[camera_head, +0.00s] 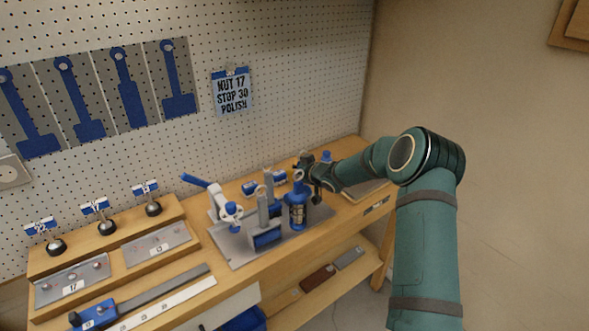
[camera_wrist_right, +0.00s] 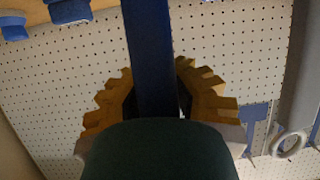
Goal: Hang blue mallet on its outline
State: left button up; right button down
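The blue mallet (camera_head: 297,213) stands upright on the grey tray, its ringed blue handle end up. My right gripper (camera_head: 313,173) is by the top of its handle, coming from the right. In the right wrist view the blue handle (camera_wrist_right: 150,55) runs between the fingers of my right gripper (camera_wrist_right: 158,95). My own dark green part hides the handle's lower end there, so I cannot tell whether the fingers press on it. Blue tool outlines (camera_head: 128,90) on grey panels are on the pegboard at the upper left. My left gripper is not in view.
The grey tray (camera_head: 233,250) also holds grey-handled tools (camera_head: 263,213) beside the mallet, and a white and blue tool (camera_head: 222,205). Blue blocks (camera_head: 250,188) lie behind. A notice (camera_head: 232,93) hangs on the pegboard.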

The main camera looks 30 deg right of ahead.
jog(key=c, duration=1.1)
grip_release()
jog(key=shift+f, duration=0.1)
jog(key=shift+f+b, duration=0.15)
jog(key=shift+b, duration=0.3)
jog(key=p+v, duration=0.1)
jog(key=v, duration=0.6)
jog(key=p+v, duration=0.1)
jog(key=v, duration=0.6)
jog(key=shift+w+d, duration=0.1)
jog(key=shift+d, duration=0.15)
